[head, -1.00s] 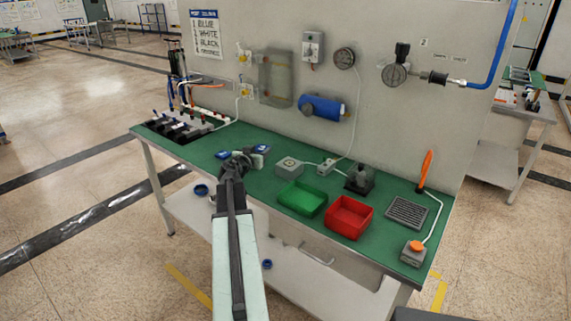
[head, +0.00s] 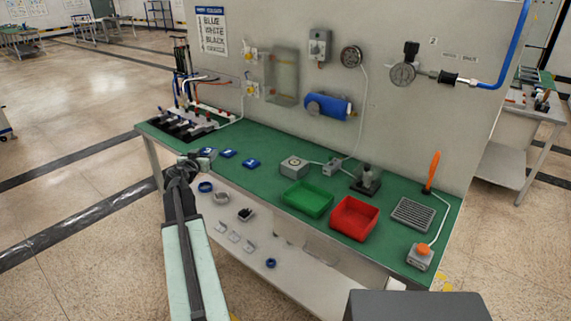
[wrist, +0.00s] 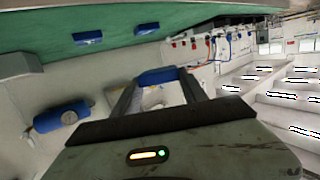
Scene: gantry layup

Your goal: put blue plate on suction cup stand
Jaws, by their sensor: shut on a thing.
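My gripper (head: 200,155) is at the table's left front edge in the head view. It is shut on a blue plate (wrist: 157,76), which shows between the fingertips in the wrist view. Part of this plate also shows beside the gripper in the head view (head: 210,151). Two more blue plates lie on the green table top, one nearer the gripper (head: 228,153) and one farther right (head: 250,162). A grey box with a round top (head: 293,165) and a dark block with a small upright post (head: 366,180) stand to the right. I cannot tell which is the suction cup stand.
A green bin (head: 307,199) and a red bin (head: 354,218) stand at the table's front. A valve rack (head: 190,122) fills the back left. A blue cylinder (head: 328,106) is on the wall panel. Small parts lie on the lower shelf (head: 290,270).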

